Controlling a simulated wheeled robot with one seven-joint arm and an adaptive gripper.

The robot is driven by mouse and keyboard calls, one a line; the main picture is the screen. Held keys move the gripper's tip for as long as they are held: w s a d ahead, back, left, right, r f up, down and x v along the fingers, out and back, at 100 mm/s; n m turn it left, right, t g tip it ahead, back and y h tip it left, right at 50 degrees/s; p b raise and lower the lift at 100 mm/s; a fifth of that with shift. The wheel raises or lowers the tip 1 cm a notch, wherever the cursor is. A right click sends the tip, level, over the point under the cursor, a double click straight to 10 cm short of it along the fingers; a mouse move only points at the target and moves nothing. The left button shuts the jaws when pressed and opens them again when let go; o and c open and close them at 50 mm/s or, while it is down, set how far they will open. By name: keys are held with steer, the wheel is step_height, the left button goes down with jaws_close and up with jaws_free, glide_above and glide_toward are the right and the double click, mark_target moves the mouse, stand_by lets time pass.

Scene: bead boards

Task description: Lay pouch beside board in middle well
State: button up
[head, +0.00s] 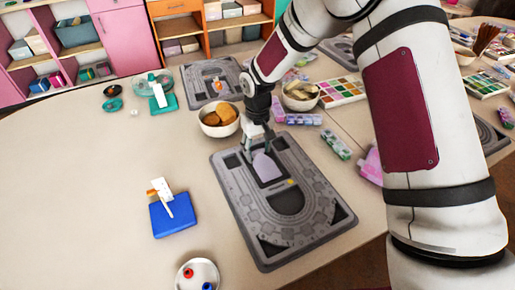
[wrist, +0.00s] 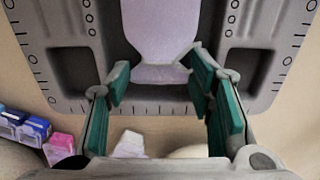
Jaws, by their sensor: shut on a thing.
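A lilac pouch (head: 267,168) is at my gripper, over a dark rectangular well near the far end of the grey bead board (head: 238,198). My gripper (head: 257,138) is shut on the pouch's narrow end. In the wrist view, the pouch (wrist: 160,32) extends from between the green-padded fingers (wrist: 155,80) over the board (wrist: 160,105). Its wide part hides much of the well. I cannot tell whether the pouch touches the well floor.
Bowls with orange (head: 219,120) and pale (head: 299,95) contents stand behind the board. A blue box (head: 173,215) is to the left, a small white dish (head: 198,275) at the front. Pink and green cases lie right. The left table is mostly clear.

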steer(key=shift+f, duration=0.2)
steer(key=o, duration=0.4)
step_height(320, 180, up, 12)
steer(key=shift+r, duration=0.2)
stand_by(0.4)
